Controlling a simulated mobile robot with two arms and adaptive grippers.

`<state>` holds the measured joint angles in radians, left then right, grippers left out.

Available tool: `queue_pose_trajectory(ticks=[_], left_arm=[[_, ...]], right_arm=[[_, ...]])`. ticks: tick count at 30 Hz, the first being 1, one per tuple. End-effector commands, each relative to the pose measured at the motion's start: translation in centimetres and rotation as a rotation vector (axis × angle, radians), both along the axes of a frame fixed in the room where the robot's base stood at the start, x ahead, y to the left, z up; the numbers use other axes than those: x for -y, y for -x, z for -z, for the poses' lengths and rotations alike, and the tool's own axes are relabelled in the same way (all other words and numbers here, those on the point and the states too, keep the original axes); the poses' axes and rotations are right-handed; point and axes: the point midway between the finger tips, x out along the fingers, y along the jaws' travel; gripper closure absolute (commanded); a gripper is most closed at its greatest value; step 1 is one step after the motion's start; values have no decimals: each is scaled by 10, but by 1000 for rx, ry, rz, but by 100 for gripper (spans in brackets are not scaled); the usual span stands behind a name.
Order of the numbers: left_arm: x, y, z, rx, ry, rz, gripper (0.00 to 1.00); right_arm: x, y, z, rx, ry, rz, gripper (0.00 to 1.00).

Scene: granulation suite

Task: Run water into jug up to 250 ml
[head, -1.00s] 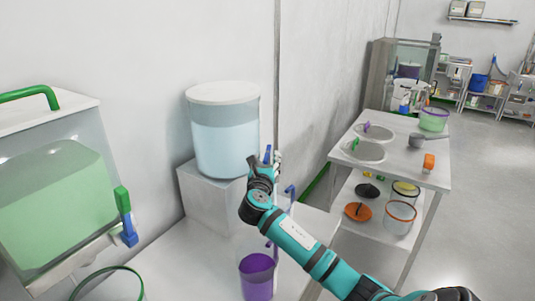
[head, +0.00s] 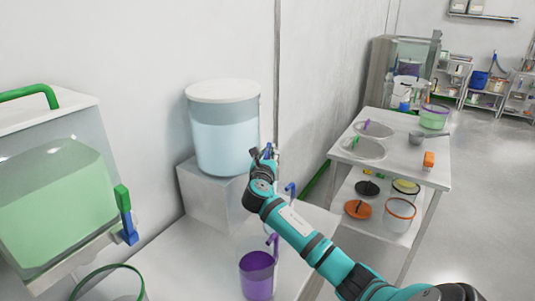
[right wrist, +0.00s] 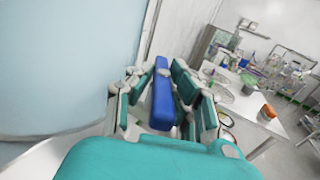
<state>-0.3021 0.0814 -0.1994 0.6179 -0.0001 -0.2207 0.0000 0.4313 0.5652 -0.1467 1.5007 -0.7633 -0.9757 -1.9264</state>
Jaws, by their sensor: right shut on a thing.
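A lidded clear tank (head: 224,135) of pale blue water stands on a white block, and its side fills the left of the right wrist view (right wrist: 60,60). My right gripper (head: 266,155) is at the tank's right side. It is shut on a blue tap lever, which stands between its fingers in the right wrist view (right wrist: 163,105). A blue hooked part (head: 291,188) shows behind my arm, lower down. I cannot tell whether it belongs to the jug; my arm hides much of that spot. No water stream or level mark can be made out. My left gripper is out of view.
At left is a green-filled tank (head: 60,200) with a blue tap (head: 128,232). A white table (head: 400,160) with scoop, orange item and pails stands at right, beyond a gap.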

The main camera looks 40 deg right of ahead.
Motion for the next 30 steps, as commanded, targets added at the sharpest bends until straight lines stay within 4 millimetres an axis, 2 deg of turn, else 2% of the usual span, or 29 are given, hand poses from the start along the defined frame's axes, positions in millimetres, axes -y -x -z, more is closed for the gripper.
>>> queue_pose_trajectory(ticks=[5,10,18,29,30], left_arm=[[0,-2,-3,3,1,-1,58],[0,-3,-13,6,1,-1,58],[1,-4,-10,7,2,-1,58],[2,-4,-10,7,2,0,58],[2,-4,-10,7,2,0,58]], right_arm=[[-1,-1,-1,0,-3,23,100],[-1,-2,-2,-1,-6,204,100],[-1,-1,1,0,-1,426,100],[0,0,0,1,1,450,100],[0,0,0,1,1,450,80]])
